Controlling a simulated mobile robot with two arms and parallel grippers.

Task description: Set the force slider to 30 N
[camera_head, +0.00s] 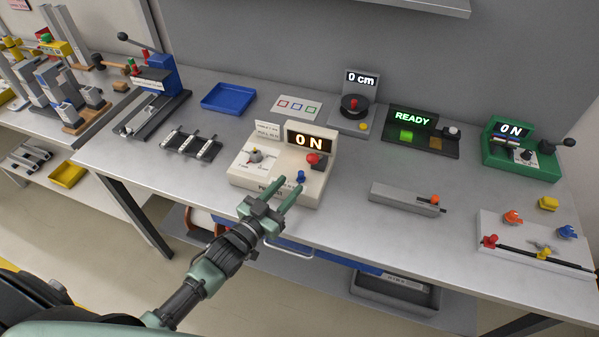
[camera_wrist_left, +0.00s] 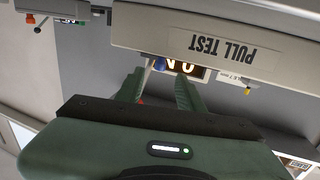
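A cream box marked PULL TEST (camera_head: 268,189) stands at the table's front edge. Its display (camera_head: 310,141) reads 0 N. It carries a pale dial with a small knob (camera_head: 255,155), a red knob (camera_head: 314,159) and a blue knob (camera_head: 300,176). In the left wrist view the box front (camera_wrist_left: 213,46) is upside down, with the blue knob (camera_wrist_left: 160,64) beyond the fingers. My left gripper (camera_head: 287,184) is open and empty at the box's front, its tips close to the blue knob; contact is unclear. I cannot tell which control is the force slider. My right gripper is not in view.
A green device (camera_head: 522,147) at the back right also reads 0 N. A grey block with an orange knob (camera_head: 435,199) lies right of the box. A rail board (camera_head: 530,245) is at the far right. A black rack (camera_head: 190,144) and a blue tray (camera_head: 228,97) stand left.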

